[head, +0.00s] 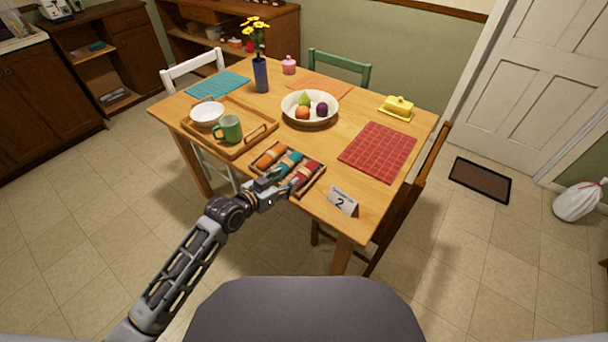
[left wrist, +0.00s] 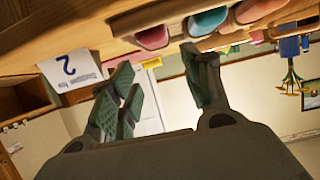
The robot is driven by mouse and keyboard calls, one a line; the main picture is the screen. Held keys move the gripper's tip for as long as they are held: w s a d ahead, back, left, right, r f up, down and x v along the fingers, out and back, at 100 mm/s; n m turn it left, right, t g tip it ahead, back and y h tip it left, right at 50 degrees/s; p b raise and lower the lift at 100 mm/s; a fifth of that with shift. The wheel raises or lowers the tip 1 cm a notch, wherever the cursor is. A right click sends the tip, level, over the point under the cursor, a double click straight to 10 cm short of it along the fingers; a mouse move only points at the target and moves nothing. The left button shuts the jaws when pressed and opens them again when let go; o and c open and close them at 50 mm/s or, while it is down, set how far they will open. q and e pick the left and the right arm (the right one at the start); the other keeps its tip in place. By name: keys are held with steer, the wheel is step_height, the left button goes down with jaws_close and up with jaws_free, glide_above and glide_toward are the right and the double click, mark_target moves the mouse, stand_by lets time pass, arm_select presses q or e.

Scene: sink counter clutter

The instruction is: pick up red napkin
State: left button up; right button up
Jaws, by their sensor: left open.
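The red napkin (head: 307,172) is rolled with a pale band and lies at the right end of a wooden tray (head: 321,183) near the table's front edge. A teal napkin (head: 290,160) and an orange napkin (head: 268,155) lie beside it. My left gripper (head: 284,184) is open at the tray's front side, and its fingers hide part of the napkins. In the left wrist view, which is tilted, the red napkin (left wrist: 152,38) shows its end just beyond the open, empty fingers (left wrist: 160,84). I do not see my right gripper.
A number card (head: 342,200) stands just right of the tray. A larger tray (head: 247,145) with a green mug (head: 229,128) and white bowl (head: 207,113) is to the left. A fruit bowl (head: 310,119) and red placemat (head: 378,151) lie behind.

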mark_target(295, 175)
arm_select(q)
steer(key=x, duration=0.3)
steer(key=shift+w+d, duration=0.2)
steer(key=shift+w, duration=0.1)
steer(key=shift+b+x, duration=0.3)
steer(key=shift+x, duration=1.1)
arm_select(e)
steer(key=shift+w+a+r, duration=0.1)
steer(key=shift+w+a, duration=0.35)
steer(key=shift+w, duration=0.05)
arm_select(q)
steer(key=shift+f, duration=0.1)
